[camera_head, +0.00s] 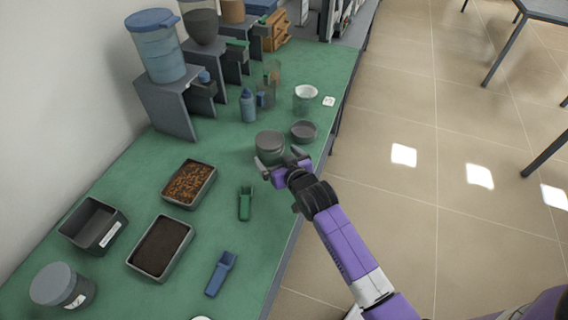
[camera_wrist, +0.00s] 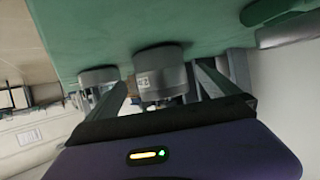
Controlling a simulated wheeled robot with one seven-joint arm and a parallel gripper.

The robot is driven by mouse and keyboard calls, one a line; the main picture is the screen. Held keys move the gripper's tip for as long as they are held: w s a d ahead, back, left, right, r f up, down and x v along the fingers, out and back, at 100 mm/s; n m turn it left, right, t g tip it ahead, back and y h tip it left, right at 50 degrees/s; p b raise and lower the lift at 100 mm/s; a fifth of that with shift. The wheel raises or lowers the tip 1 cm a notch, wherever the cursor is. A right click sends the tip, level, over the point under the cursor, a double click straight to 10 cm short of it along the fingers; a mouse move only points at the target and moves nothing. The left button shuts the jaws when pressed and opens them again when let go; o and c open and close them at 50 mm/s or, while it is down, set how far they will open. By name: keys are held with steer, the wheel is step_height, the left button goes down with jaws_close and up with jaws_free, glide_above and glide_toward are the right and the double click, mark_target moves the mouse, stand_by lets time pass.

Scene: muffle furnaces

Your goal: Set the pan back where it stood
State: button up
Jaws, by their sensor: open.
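A shallow dark grey round pan (camera_head: 303,132) stands on the green counter near its right edge. A wider grey round container (camera_head: 270,146) stands to its left and nearer. My gripper (camera_head: 280,160) is open, low over the counter, just on the near side of this container. In the wrist view, which appears upside down, a grey round body with a small label (camera_wrist: 160,72) shows between the spread fingers (camera_wrist: 163,88). A second grey round body (camera_wrist: 98,76) shows to its left, partly behind a finger. I cannot tell whether the fingers touch anything.
A clear jar (camera_head: 304,101) and a blue bottle (camera_head: 248,106) stand beyond the pan. A green scoop (camera_head: 245,203), a blue scoop (camera_head: 221,273) and two filled trays, one brown (camera_head: 189,205) and one dark (camera_head: 160,270), lie nearer. Dispensers line the wall. The counter's right edge is close.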

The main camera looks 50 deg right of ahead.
steer(key=v, duration=0.5)
steer(key=shift+s+a+r, duration=0.2)
steer(key=shift+s, duration=0.1)
steer(key=shift+n+t+y, duration=0.3)
steer(key=shift+n+y, duration=0.3)
steer(key=shift+n, duration=0.1)
steer(key=s+a, duration=0.2)
steer(key=s+a+f, duration=0.1)
steer(key=s+a, duration=0.4)
steer(key=shift+s+f, duration=0.1)
steer(key=shift+f, duration=0.15)
steer(key=s+a+r+n+y, duration=0.1)
steer(key=s+a+r, duration=0.3)
steer(key=s, duration=0.3)
steer(key=s+a+r+n+t+y, duration=0.1)
steer(key=s+a+r, duration=0.3)
steer(key=s, duration=0.4)
steer(key=s+a+r+n+t+y, duration=0.1)
steer(key=s+a+r, duration=0.3)
steer(key=s, duration=0.4)
steer(key=shift+a+r+n+y, duration=0.3)
steer(key=shift+a+r+y, duration=0.05)
steer(key=shift+a+y, duration=0.35)
